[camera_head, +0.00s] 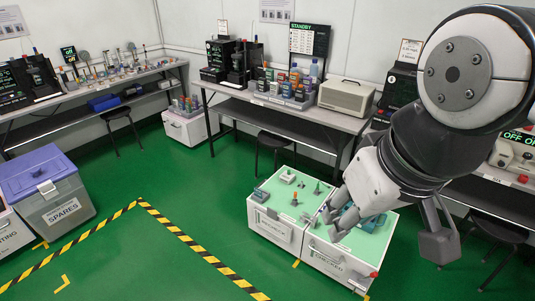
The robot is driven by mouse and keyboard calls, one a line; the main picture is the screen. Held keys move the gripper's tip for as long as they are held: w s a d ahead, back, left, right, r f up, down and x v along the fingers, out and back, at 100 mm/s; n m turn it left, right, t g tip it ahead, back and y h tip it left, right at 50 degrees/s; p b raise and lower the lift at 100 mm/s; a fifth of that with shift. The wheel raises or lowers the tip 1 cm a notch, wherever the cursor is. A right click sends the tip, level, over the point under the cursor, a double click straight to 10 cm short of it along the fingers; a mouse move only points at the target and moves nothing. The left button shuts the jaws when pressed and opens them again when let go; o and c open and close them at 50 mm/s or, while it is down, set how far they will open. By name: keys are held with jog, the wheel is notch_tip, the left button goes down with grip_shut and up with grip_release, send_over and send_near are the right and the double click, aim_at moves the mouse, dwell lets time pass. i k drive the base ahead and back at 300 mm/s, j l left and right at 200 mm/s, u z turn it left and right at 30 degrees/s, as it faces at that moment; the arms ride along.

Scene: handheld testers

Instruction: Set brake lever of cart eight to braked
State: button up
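Two white carts with green tops stand side by side on the floor right of centre. The right cart (327,264) has a label that seems to read CHECKED and a bar handle on its front. A small lever with a red end (374,275) sticks out at its lower right front corner, probably the brake lever; its setting is too small to tell. No number eight is readable. The left cart (265,228) has another label. My gripper (388,236) hangs above the right cart, its fingers spread apart and empty. It hides part of that cart's top.
Small devices stand on both cart tops. A grey bin with a purple lid (45,184), labelled SPARES, is at the left. Workbenches with testers (290,105) line the walls, with stools below. Green floor with striped tape (190,240) is clear in front.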

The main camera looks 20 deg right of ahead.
aim_at(372, 275)
jog(key=z, duration=1.05)
